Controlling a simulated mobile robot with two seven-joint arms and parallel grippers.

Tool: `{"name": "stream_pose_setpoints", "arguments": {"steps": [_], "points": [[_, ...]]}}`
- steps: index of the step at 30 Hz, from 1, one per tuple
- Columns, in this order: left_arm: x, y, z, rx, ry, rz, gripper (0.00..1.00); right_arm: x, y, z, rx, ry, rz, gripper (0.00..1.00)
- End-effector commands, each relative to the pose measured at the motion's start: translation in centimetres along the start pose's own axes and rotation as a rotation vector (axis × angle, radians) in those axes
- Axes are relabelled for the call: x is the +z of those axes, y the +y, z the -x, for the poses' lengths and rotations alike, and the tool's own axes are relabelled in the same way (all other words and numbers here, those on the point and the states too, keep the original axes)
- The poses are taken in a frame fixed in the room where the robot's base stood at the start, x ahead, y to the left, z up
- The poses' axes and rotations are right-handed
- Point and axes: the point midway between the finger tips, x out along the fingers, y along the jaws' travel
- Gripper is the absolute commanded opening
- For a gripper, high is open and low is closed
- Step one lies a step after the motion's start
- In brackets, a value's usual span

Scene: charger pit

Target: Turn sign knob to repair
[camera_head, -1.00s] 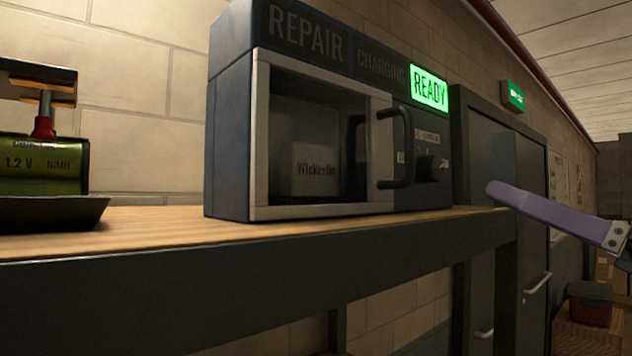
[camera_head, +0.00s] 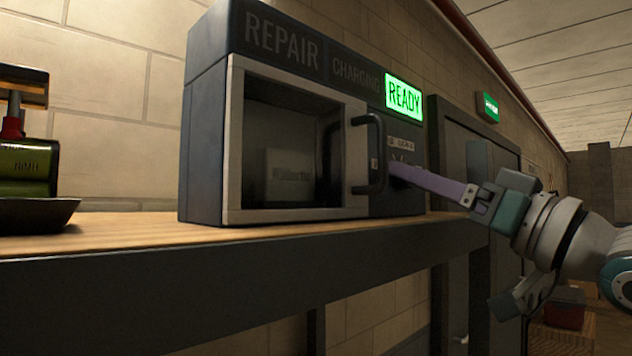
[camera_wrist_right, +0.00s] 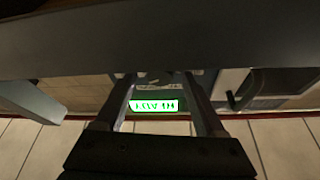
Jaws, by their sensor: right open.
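The dark charger box (camera_head: 208,150) stands on the wooden shelf, with REPAIR and CHARGING (camera_head: 357,74) dim and READY (camera_head: 404,97) lit green. The knob sits on its right panel below the READY sign; in the head view my right gripper (camera_head: 398,172) covers it. That gripper comes in from the right, its lilac finger reaching the panel. I cannot tell whether it touches the knob. In the right wrist view the two fingers (camera_wrist_right: 157,82) are apart, with the READY sign (camera_wrist_right: 154,105) showing upside down between them. My left gripper is not in view.
A vertical door handle (camera_head: 368,155) juts out left of the panel, close to the fingertips. The shelf (camera_head: 130,234) has its dark front edge below the gripper. A green battery on a dark tray (camera_head: 38,213) stands at the left. A grey cabinet (camera_head: 450,130) stands behind.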

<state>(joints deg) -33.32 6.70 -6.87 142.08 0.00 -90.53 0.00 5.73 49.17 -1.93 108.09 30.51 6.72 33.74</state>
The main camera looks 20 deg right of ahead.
Motion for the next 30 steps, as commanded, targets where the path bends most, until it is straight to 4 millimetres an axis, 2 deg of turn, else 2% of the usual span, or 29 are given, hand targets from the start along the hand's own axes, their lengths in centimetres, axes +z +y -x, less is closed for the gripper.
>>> {"name": "stream_pose_setpoints", "arguments": {"steps": [4,23,30], "points": [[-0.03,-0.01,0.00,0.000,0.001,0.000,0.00,0.02,0.00,0.02,0.000,0.000,-0.001,0.72],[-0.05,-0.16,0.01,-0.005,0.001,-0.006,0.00,0.02,-0.02,0.04,-0.001,0.000,-0.001,0.01],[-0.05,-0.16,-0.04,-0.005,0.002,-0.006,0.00,0.04,-0.02,0.05,-0.002,0.000,0.001,0.00]]}}
